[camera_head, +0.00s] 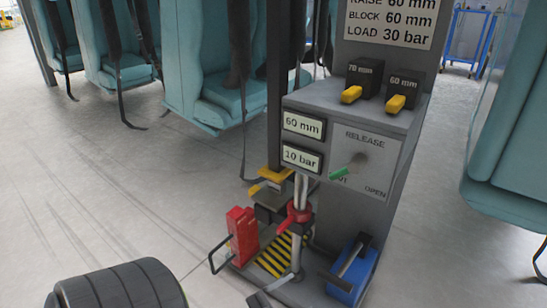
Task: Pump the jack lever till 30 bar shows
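The grey jack stand (378,150) has two displays. The upper display (303,125) reads 60 mm and the lower display (302,158) reads 10 bar. A bar with a dark grip (262,298), perhaps the jack lever, slants from the column foot to the bottom edge. The upright column (297,240) has a red collar (298,214). The green release handle (339,173) points down-left, away from OPEN; the word beside it is partly hidden. A sign (390,20) reads LOAD 30 bar. Neither of my grippers shows.
Two dark blocks with yellow grips, marked 70 mm (364,78) and 60 mm (403,90), sit on the shelf. A red unit (243,237) and a blue unit (346,280) flank the base. Teal seats (228,65) stand behind.

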